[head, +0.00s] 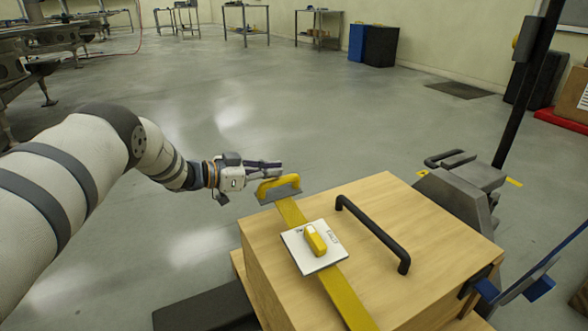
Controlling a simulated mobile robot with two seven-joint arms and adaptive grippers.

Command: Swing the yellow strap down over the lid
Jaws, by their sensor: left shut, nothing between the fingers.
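A wooden box (410,230) stands at the centre right, its top serving as the lid. The yellow strap (345,297) lies flat across that top, from the far left edge towards the near edge. It passes under a white plate (297,255) with a yellow block (315,240) on it. A yellow handle (277,183) on a grey plate stands at the strap's far left end. My left gripper (272,167) is shut and empty, just behind and above the handle; whether they touch I cannot tell. My right gripper is out of view.
A black bar handle (375,232) rises from the box top, right of the strap. A grey metal fixture (460,190) and a dark post (525,85) stand beyond the box. A blue part (538,287) is at the right. The floor behind is open.

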